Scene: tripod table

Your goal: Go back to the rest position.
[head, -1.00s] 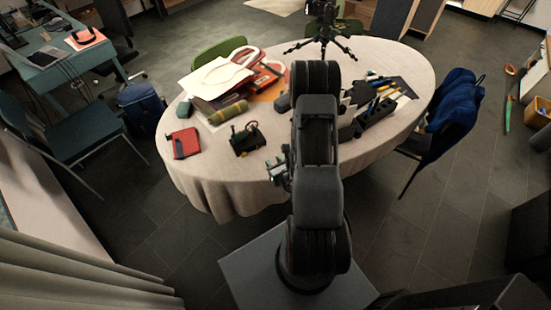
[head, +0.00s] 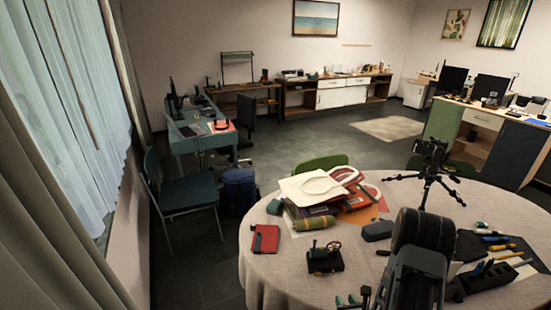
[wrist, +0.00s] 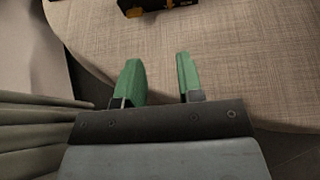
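My gripper (wrist: 159,80) is open and empty in the wrist view, its two green fingers apart over the cream tablecloth. In the head view its green fingertips (head: 352,299) show at the bottom edge, beside my dark folded arm. The cloth-covered oval table (head: 262,270) lies under and beyond it. A small dark device with a red wheel (head: 324,259) stands on the table near the gripper. In the wrist view, part of a black and yellow thing (wrist: 150,7) shows at the top edge, apart from the fingers.
A black tripod (head: 430,180) stands at the table's back right. A pile of books and folders (head: 320,200) and a red notebook (head: 265,239) lie at left. A black tray with tools (head: 487,278) is at right.

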